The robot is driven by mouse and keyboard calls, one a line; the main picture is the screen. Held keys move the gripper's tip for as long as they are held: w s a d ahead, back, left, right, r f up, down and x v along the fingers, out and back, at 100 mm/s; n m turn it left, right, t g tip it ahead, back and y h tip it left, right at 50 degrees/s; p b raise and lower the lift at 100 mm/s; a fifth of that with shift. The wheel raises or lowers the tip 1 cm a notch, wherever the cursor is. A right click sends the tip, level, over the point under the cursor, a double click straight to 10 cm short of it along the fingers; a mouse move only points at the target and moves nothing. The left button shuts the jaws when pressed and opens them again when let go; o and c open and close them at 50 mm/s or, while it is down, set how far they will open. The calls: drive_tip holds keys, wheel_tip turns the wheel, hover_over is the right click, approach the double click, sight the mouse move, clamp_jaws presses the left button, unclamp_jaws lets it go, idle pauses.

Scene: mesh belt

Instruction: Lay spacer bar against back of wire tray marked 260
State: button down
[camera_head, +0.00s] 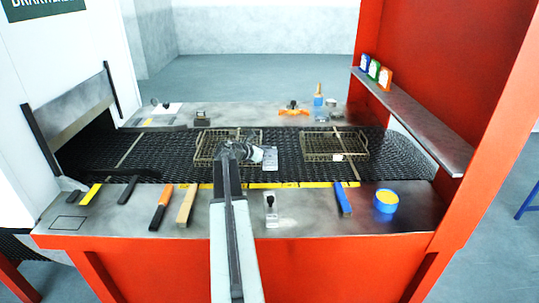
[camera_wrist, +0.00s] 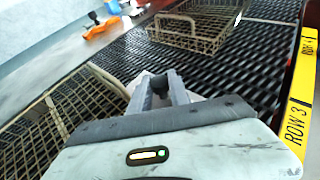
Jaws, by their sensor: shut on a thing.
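Two wire trays stand on the black mesh belt: a left tray (camera_head: 205,147) and a right tray (camera_head: 318,155) with a small white tag (camera_head: 338,157). No number is readable. In the wrist view the right tray (camera_wrist: 190,42) is ahead and the left tray (camera_wrist: 62,118) is at left. My gripper (camera_head: 250,152) is over the belt at the left tray's right end. In the wrist view my gripper (camera_wrist: 163,88) is shut on a dark knob (camera_wrist: 158,84); a pale grey plate (camera_head: 270,157) shows beside the fingers, probably its lower part. I cannot tell whether it is the spacer bar.
The front ledge holds a wooden bar (camera_head: 186,205), an orange-black tool (camera_head: 161,208), a knobbed clear piece (camera_head: 271,210), a blue bar (camera_head: 343,198) and a blue tub (camera_head: 386,200). An orange clamp (camera_head: 293,107) lies on the back ledge.

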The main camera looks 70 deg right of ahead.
drive_tip(key=shift+f, duration=0.1)
drive_tip(key=c, duration=1.2)
unclamp_jaws()
drive_tip(key=shift+r, duration=0.35)
drive_tip(key=p+v, duration=0.4)
drive_tip(key=v, duration=0.8)
drive_tip(key=shift+f+p, duration=0.25)
drive_tip(key=shift+p, duration=0.05)
